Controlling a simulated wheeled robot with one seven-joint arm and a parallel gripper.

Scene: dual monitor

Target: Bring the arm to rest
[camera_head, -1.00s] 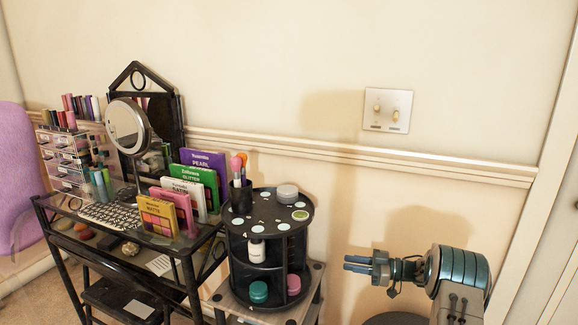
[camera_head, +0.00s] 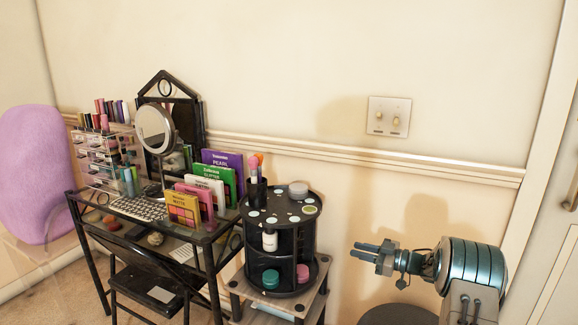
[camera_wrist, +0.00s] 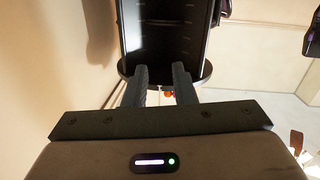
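My gripper (camera_head: 357,249) is at the lower right of the head view, on the end of my bent arm. Its two fingers point left, toward the black round organizer, with a clear gap between them and the organizer. In the wrist view, the gripper (camera_wrist: 160,72) has its two grey fingers apart, with nothing between them. The gripper is open and empty.
The black round organizer (camera_head: 282,220) with cosmetics stands on a small stand left of my gripper. A black desk (camera_head: 207,238) holds palettes, a round mirror (camera_head: 155,128) and a keyboard. A wall with a switch plate (camera_head: 389,116) lies behind. A door handle (camera_head: 571,195) shows at right.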

